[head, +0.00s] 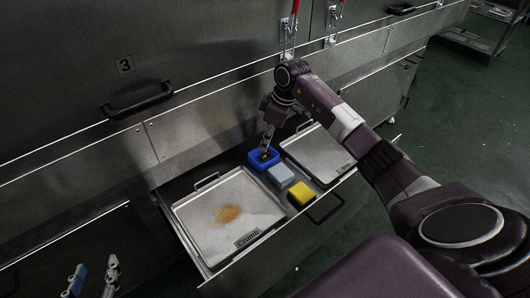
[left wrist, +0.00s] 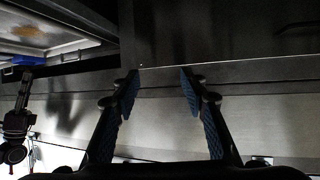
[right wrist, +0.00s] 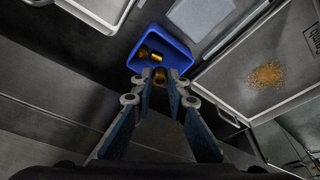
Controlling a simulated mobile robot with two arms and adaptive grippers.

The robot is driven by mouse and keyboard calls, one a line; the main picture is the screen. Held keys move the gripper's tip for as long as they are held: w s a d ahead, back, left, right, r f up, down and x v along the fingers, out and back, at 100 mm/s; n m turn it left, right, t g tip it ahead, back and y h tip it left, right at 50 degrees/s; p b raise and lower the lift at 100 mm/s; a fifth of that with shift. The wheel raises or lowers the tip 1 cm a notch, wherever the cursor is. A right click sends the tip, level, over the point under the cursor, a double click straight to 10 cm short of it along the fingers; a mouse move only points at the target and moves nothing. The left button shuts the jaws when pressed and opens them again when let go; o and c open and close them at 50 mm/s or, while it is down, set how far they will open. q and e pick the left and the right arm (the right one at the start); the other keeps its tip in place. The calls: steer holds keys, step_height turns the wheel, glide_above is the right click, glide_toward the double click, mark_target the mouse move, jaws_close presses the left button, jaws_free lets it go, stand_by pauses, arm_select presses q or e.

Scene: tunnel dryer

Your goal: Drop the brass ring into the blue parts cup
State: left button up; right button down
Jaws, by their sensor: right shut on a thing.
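The blue parts cup (head: 256,165) stands in the open drawer between two metal trays; in the right wrist view (right wrist: 181,44) its opening faces me. My right gripper (head: 266,148) points down over the cup. In the right wrist view its fingertips (right wrist: 160,86) are shut on a small brass ring (right wrist: 160,75), at or just above the cup's near side; the exact height is hard to tell. Other brass-coloured parts (right wrist: 156,57) lie inside the cup. My left gripper (head: 88,285) is at the lower left, away from the drawer, open and empty in the left wrist view (left wrist: 160,76).
A grey-white block (head: 281,175) and a yellow block (head: 300,194) sit beside the cup. The left tray (head: 200,212) bears a brown crumb patch; another tray (head: 322,152) lies to the right. The steel front with a black handle (head: 137,101) rises behind.

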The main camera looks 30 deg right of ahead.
steer(key=shift+f, duration=0.4)
steer(key=b+x, duration=0.1)
steer(key=x, duration=0.2)
steer(key=shift+s+d+f+b, duration=0.15)
steer(key=shift+f+b, duration=0.1)
steer(key=shift+b, duration=0.15)
arm_select(q)
steer(key=w+d+r+t+h, duration=0.1)
steer(key=r+t, duration=0.4)
steer(key=r, duration=0.5)
steer(key=shift+w+d+h, duration=0.3)
steer(key=shift+w+d, duration=0.2)
steer(key=shift+w, duration=0.5)
arm_select(e)
steer(key=c, duration=1.9)
jaws_free()
arm_select(q)
steer(key=shift+r, duration=0.1)
